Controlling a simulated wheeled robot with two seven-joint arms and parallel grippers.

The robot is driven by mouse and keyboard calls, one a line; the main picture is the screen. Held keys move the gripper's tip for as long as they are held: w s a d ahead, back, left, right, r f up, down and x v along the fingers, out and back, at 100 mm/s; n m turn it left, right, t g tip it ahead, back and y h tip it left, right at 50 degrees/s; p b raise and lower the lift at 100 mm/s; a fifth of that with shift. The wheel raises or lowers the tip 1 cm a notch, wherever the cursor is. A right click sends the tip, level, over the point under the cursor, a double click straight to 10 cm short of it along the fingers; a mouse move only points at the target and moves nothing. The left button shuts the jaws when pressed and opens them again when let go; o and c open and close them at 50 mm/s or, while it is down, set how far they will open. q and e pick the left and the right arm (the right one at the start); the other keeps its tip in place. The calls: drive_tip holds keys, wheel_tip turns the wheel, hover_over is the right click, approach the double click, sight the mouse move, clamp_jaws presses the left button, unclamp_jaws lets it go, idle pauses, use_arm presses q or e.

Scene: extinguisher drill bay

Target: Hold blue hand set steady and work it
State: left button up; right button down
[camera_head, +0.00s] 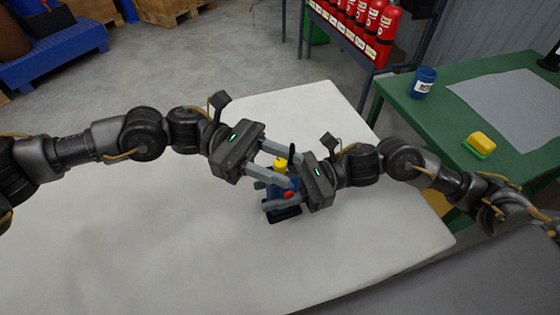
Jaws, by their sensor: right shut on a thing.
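The blue hand set (276,191) stands on the pale table. It has a yellow top part (281,164), a red part (289,195) on its side and a dark base (285,215). My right gripper (267,196), its arm coming from the right, is shut on the blue body, and its fingers hide part of it. My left gripper (291,166), its arm coming from the left, is open, with its fingers spread on either side of the yellow top. Whether they touch it cannot be told.
The pale table (130,235) is otherwise clear. A green table (440,125) at the right bears a blue mug-like container (423,82), a yellow-and-green sponge-like block (481,143) and a grey sheet (515,105). Red extinguishers (382,38) stand on a rack behind.

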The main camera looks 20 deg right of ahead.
use_arm(q)
clamp_jaws()
drive_tip(key=shift+m+g, duration=0.3)
drive_tip(key=m+g+y, duration=0.2)
drive_tip(key=y, duration=0.1)
drive_tip(key=m+g+y, duration=0.1)
drive_tip(key=m+y, duration=0.1)
drive_tip(key=y, duration=0.1)
drive_tip(key=shift+d+g, duration=0.15)
drive_tip(key=shift+g, duration=0.25)
drive_tip(key=m+y, duration=0.2)
drive_tip(key=y, duration=0.1)
drive_tip(key=m+g+y, duration=0.1)
drive_tip(key=m+y, duration=0.1)
drive_tip(key=y, duration=0.1)
drive_tip(key=shift+g, duration=0.3)
drive_tip(key=shift+m+y, duration=0.5)
unclamp_jaws()
